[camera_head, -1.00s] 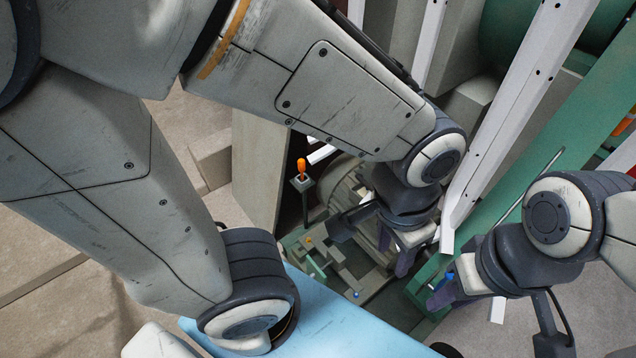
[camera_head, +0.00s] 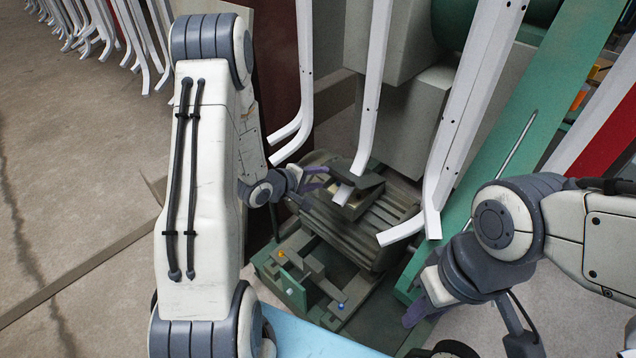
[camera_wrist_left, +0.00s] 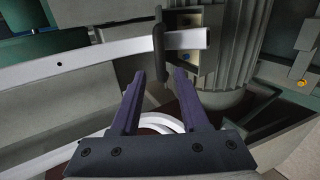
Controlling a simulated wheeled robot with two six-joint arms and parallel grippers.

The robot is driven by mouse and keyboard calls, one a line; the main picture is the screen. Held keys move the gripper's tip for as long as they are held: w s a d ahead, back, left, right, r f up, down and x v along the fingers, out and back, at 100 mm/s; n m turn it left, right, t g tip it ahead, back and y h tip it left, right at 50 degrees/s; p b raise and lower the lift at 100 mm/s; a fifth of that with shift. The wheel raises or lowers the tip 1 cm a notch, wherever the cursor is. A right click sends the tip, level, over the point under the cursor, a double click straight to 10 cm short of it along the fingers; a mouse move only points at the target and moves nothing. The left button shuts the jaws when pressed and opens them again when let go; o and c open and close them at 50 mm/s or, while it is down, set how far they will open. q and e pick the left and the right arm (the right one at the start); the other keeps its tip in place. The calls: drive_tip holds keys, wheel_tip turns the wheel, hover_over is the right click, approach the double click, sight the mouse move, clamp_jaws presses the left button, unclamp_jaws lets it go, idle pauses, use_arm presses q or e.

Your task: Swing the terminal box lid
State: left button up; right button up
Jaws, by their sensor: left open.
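The terminal box (camera_head: 350,207) sits on top of a grey finned motor (camera_head: 385,222). Its dark lid (camera_head: 368,183) stands raised and tilted over the box in the head view. In the left wrist view the lid (camera_wrist_left: 158,45) shows nearly edge-on, and brass-coloured parts show inside the open box (camera_wrist_left: 186,58). My left gripper (camera_head: 318,180) is open and empty just left of the box. Its two purple fingers (camera_wrist_left: 160,100) point toward the lid, which lies just ahead of the gap. My right gripper (camera_head: 424,300) is low at the right, away from the box; its finger gap is unclear.
White bent frame bars (camera_head: 470,115) hang close around the motor. A green beam (camera_head: 530,130) runs diagonally at the right. A green fixture (camera_head: 285,275) stands below the motor. Open floor lies left.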

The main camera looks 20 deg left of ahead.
sight(334, 176)
use_arm(q)
drive_tip(key=b+x, duration=0.5)
drive_tip(key=x, duration=0.2)
drive_tip(key=shift+f, duration=0.3)
drive_tip(key=shift+w+d+r, duration=0.1)
drive_tip(key=shift+w+r, duration=0.05)
drive_tip(key=shift+w, duration=0.15)
drive_tip(key=shift+c, duration=0.9)
clamp_jaws()
drive_tip(key=shift+s, duration=0.1)
drive_tip(key=f+b, duration=0.1)
drive_tip(key=s+f, duration=0.1)
drive_tip(key=f, duration=0.1)
drive_tip(key=f+b, duration=0.1)
drive_tip(key=shift+s+a+f+b, duration=0.3)
drive_tip(key=shift+s+a+f, duration=0.05)
drive_tip(key=shift+s, duration=0.05)
